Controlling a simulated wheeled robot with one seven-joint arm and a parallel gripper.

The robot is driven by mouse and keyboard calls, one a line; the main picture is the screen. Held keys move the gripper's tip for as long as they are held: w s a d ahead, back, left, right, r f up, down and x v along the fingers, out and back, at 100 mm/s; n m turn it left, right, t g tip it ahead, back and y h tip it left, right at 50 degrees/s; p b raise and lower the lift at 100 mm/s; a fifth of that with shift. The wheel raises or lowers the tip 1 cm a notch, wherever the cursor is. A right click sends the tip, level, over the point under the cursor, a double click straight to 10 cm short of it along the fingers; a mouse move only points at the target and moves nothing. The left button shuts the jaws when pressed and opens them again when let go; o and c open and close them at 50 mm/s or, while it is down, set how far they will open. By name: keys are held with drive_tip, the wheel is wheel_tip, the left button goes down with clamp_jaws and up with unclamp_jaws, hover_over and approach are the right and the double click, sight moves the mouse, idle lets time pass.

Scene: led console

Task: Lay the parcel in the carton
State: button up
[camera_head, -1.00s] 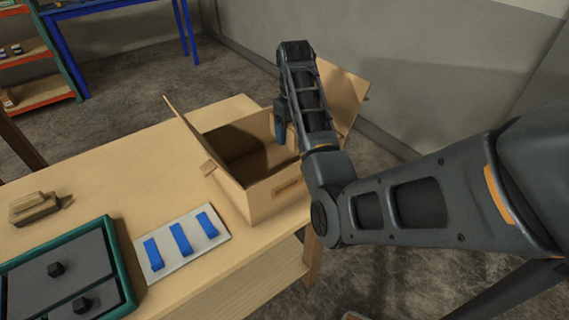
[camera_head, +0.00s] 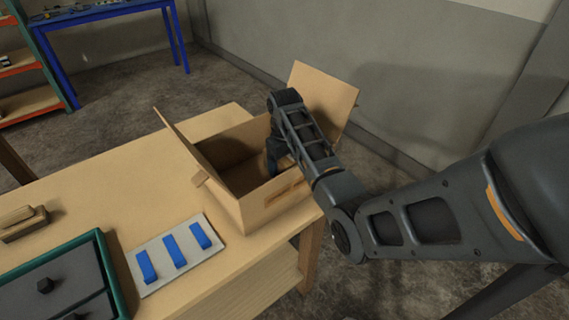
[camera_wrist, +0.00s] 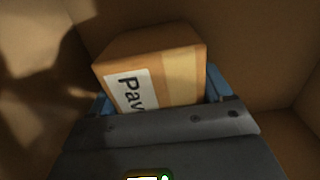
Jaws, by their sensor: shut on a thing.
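The carton (camera_head: 262,212) is an open brown box with raised flaps, standing on the table's right end. My gripper (camera_head: 275,160) is down inside its opening at the right side, partly hidden by my arm and the carton wall. In the wrist view, my gripper (camera_wrist: 160,98) has its blue fingers on both sides of the parcel (camera_wrist: 180,68), a brown box with a white label reading "Pav" and a paler tape strip. Carton walls surround the parcel in that view. Whether the parcel touches the carton floor I cannot tell. The head view hides the parcel.
A white plate with blue bars (camera_head: 174,254) lies left of the carton. A green-edged console with dark panels (camera_head: 58,290) and a wooden block (camera_head: 22,222) are further left. One flap (camera_head: 325,97) stands up behind my arm. Bare tabletop (camera_head: 120,190) lies between.

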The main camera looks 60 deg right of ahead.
drive_tip(key=shift+f, duration=0.3)
drive_tip(key=o, duration=1.3)
drive_tip(key=shift+r, duration=0.1)
